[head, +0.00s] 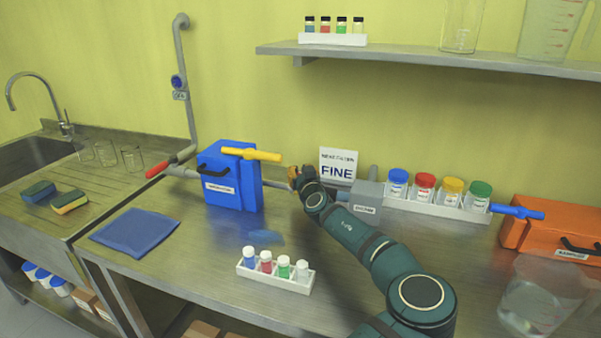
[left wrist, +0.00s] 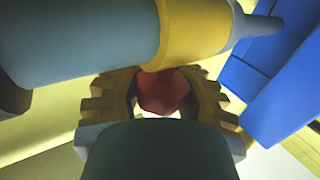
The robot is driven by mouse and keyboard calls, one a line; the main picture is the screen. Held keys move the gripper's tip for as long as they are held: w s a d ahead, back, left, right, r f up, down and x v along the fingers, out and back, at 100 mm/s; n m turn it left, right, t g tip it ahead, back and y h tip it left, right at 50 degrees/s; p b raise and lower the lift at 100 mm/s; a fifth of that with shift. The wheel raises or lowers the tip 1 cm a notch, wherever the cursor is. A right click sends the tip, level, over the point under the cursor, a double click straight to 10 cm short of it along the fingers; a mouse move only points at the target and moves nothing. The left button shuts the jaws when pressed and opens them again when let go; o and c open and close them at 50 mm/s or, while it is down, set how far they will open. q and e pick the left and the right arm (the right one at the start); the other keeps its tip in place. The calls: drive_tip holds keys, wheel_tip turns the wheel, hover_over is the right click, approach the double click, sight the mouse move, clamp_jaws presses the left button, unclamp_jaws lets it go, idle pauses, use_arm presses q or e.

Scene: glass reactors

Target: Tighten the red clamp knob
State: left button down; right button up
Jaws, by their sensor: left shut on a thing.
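The red clamp knob (left wrist: 165,92) shows in the left wrist view between the two toothed fingers of my left gripper (left wrist: 160,103). The fingers are shut on it, one on each side. Just above the knob is a grey cylinder (left wrist: 75,35) with a yellow band (left wrist: 195,28). In the head view my left gripper (head: 294,177) is small and far off, near the back of the bench, right of the blue box. The knob is hidden there. My right gripper is in neither view.
A blue box (head: 226,180) stands left of my gripper, with a yellow-handled piece (head: 252,154) above it. A FINE sign (head: 338,165) and a grey box (head: 367,200) are to its right. A white vial rack (head: 274,276) is in front; a blue cloth (head: 135,232) lies left.

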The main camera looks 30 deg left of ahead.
use_arm(q)
drive_tip(key=shift+s+t, duration=0.1)
drive_tip(key=shift+t, duration=0.2)
drive_tip(key=shift+m+t+h+p, duration=0.65)
drive_tip(key=shift+m+t+h, duration=0.55)
drive_tip(key=shift+h, duration=0.4)
drive_tip(key=shift+d+m+t+h+b, duration=0.15)
drive_tip(key=shift+m+t+h+b, duration=0.7)
drive_tip(key=shift+m+h, duration=1.35)
drive_tip(key=m+h, duration=0.1)
drive_tip(key=h, duration=0.1)
drive_tip(key=m+h, duration=0.1)
drive_tip(key=h, duration=0.1)
drive_tip(key=m+t+h, duration=0.1)
drive_tip(key=h, duration=0.1)
drive_tip(key=shift+w+d+f+h, duration=0.1)
drive_tip(key=shift+w+d+h, duration=0.1)
drive_tip(key=shift+d+h, duration=0.1)
drive_tip(key=shift+d+f+m+h+p, duration=0.15)
drive_tip(key=shift+m+h+p, duration=0.1)
drive_tip(key=shift+m+h, duration=0.35)
drive_tip(key=shift+d+r+m+h+p, duration=0.1)
drive_tip(key=shift+m+h+p, duration=0.25)
drive_tip(key=shift+h, duration=0.45)
drive_tip(key=shift+f+m+g+h, duration=0.15)
drive_tip(key=shift+m+g+h, duration=0.1)
drive_tip(key=shift+g+h, duration=0.1)
drive_tip(key=c, duration=0.5)
unclamp_jaws()
drive_tip(key=shift+r, duration=0.2)
